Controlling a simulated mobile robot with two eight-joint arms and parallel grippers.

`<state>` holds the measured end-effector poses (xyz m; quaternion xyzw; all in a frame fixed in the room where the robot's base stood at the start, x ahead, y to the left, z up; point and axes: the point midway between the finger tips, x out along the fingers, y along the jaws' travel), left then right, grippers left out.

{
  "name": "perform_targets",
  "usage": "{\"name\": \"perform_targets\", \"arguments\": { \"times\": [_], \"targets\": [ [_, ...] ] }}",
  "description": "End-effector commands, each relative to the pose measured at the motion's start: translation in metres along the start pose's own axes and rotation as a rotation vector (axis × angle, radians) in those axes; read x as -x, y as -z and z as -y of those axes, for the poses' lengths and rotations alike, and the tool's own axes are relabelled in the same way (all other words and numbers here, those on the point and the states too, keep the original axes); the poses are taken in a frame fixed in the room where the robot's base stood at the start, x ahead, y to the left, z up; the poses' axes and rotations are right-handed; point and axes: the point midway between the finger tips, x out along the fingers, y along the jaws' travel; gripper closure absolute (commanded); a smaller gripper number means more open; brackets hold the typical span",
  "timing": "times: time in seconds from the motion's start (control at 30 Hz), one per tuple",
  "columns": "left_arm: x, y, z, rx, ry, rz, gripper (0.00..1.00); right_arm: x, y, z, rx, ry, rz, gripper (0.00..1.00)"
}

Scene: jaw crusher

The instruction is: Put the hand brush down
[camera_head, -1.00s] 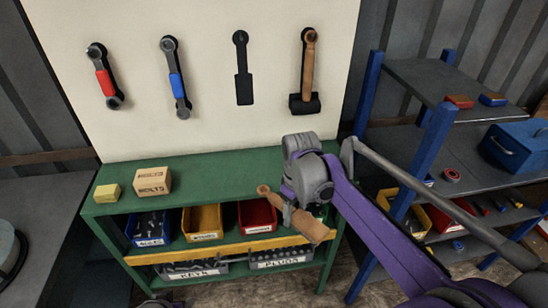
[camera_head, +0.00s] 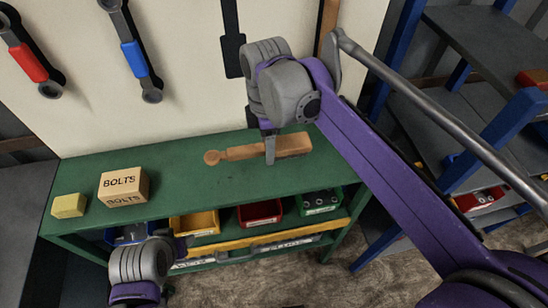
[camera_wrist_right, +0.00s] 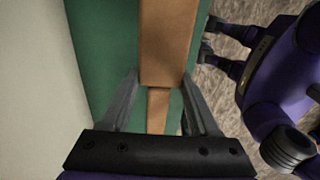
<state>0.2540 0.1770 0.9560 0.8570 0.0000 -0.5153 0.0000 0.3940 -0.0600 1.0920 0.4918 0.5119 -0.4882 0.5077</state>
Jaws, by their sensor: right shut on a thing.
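The hand brush (camera_head: 290,146) is wooden, with a narrow round-ended handle to the left and a wider block to the right. It lies level over the green bench top (camera_head: 190,160), along its length. I cannot tell whether it touches the bench. My right gripper (camera_head: 270,158) comes down from above and is shut on the brush near its middle. In the right wrist view the brush (camera_wrist_right: 168,45) passes between the two fingers (camera_wrist_right: 160,82).
A box of bolts (camera_head: 124,187) and a yellow block (camera_head: 69,206) stand at the bench's left end. Bins, including a red one (camera_head: 259,214), sit on the shelf below. A tool board (camera_head: 185,60) rises behind. The bench between box and brush is clear.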

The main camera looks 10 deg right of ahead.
Motion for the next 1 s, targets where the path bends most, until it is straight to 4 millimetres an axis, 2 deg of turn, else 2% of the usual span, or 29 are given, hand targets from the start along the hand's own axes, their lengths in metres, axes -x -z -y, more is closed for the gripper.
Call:
{"name": "perform_targets", "arguments": {
  "times": [0.1,0.27,0.5,0.93,0.97,1.0],
  "targets": [
    [-0.001,-0.002,0.000,0.000,0.000,0.001,0.50,-0.020,0.000,0.000,-0.002,0.000,0.000,0.99],
    [-0.002,-0.002,0.000,0.000,0.000,0.002,0.50,-0.034,-0.001,-0.001,-0.003,0.000,0.000,0.99],
    [-0.003,-0.004,0.000,0.000,0.000,0.003,0.50,-0.066,-0.001,0.000,-0.003,0.000,0.000,0.99],
    [-0.005,-0.006,0.000,0.000,0.000,0.006,0.50,-0.073,-0.001,0.000,-0.004,0.001,0.000,0.99],
    [-0.005,-0.006,0.000,0.000,0.000,0.005,0.50,-0.072,-0.001,0.000,-0.004,0.000,0.000,0.33],
    [-0.005,-0.005,0.000,0.000,0.000,0.005,0.50,-0.072,-0.001,0.000,-0.004,0.000,0.000,0.26]
  ]
}}
